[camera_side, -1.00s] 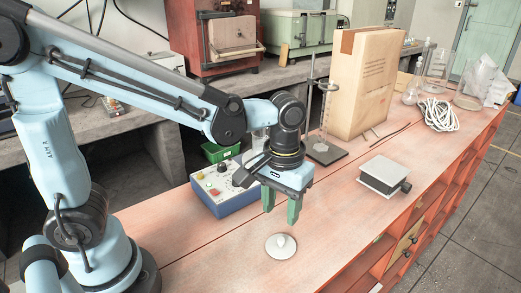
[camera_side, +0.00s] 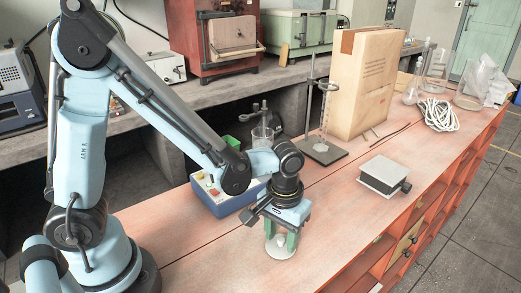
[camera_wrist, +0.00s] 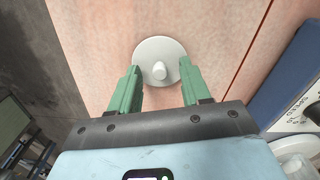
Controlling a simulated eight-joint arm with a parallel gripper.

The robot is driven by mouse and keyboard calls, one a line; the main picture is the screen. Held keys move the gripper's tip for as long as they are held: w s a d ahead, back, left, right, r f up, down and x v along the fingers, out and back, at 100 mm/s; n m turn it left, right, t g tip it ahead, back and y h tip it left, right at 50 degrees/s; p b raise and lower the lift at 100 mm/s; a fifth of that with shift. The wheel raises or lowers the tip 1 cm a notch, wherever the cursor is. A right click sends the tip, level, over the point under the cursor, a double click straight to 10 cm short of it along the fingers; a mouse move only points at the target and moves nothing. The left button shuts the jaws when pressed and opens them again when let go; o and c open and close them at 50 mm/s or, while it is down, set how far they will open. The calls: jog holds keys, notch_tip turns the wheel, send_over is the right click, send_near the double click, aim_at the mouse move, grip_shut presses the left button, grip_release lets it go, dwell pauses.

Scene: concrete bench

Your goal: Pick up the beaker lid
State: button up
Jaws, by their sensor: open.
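The beaker lid is a pale round disc (camera_side: 281,251) with a small knob on top, lying flat on the reddish bench. In the wrist view the lid (camera_wrist: 160,50) is in full sight, with its knob between the fingers. My gripper (camera_side: 281,243) is low over the lid in the side view, its green fingers pointing down. In the wrist view the gripper (camera_wrist: 160,80) is open, one finger on each side of the knob with gaps between. Whether the fingertips touch the disc cannot be told.
A grey lifting plate (camera_side: 384,174) sits to the right. A ring stand (camera_side: 309,100) and a large tan box (camera_side: 363,80) stand farther back. Bench around the lid is clear.

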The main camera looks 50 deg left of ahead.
aim_at(280, 250)
jog(key=shift+f, duration=0.1)
grip_shut()
dwell(0.5)
jog(key=shift+r, duration=0.65)
jog(key=r, duration=0.2)
jog(key=s+d+r, duration=0.1)
jog(key=shift+r, duration=0.3)
jog(key=s+d+r, duration=0.6)
jog(key=s+r, duration=0.1)
jog(key=r, duration=0.2)
jog(key=shift+s+d, duration=0.4)
